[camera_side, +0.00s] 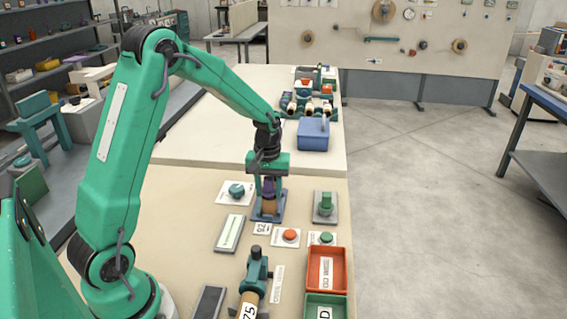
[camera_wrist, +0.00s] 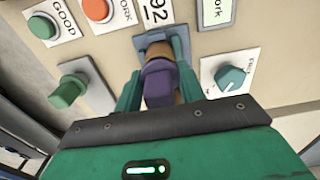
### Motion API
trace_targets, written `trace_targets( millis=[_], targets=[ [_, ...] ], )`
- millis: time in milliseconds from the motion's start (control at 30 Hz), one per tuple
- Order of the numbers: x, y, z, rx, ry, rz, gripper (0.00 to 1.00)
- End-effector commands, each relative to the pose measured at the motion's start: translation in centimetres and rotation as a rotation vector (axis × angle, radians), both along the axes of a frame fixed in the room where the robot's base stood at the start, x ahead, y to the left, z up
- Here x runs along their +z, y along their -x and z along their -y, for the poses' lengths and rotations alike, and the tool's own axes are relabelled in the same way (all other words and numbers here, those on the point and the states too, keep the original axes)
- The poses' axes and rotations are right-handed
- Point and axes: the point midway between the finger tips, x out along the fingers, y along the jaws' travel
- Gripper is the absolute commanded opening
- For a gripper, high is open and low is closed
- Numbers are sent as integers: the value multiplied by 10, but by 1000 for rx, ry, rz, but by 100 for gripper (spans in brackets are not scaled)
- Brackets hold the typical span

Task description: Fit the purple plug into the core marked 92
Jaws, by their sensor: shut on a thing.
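My gripper (camera_side: 268,180) is shut on the purple plug (camera_side: 268,187), with its fingers pointing down. The plug is right over the brown core (camera_side: 270,208), which stands upright on a blue-grey base plate (camera_side: 281,206). A card reading 92 (camera_side: 262,228) lies in front of that plate. In the wrist view the plug (camera_wrist: 160,88) sits between the teal fingers, and brown core (camera_wrist: 190,90) shows behind and beside it. The plug's lower end is hidden, so I cannot tell how deep it sits in the core.
A teal knob (camera_side: 236,190) is left of the core and a green switch (camera_side: 325,204) is right. Red (camera_side: 291,235) and green (camera_side: 327,238) buttons lie nearer. An orange-red bin (camera_side: 340,262), a green bin (camera_side: 312,300) and a winder with another core (camera_side: 253,280) are in front.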

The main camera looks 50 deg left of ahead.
Motion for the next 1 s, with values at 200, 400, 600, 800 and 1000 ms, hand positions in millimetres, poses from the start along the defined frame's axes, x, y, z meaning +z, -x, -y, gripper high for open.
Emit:
trace_targets(
  millis=[200,400,600,800,1000],
  targets=[
    [-7,1,0,0,1,-2,13],
    [-10,1,0,0,1,-4,13],
    [-10,1,0,0,1,-3,13],
    [-10,1,0,0,1,-2,55],
    [-9,0,0,0,0,-1,65]
  ],
)
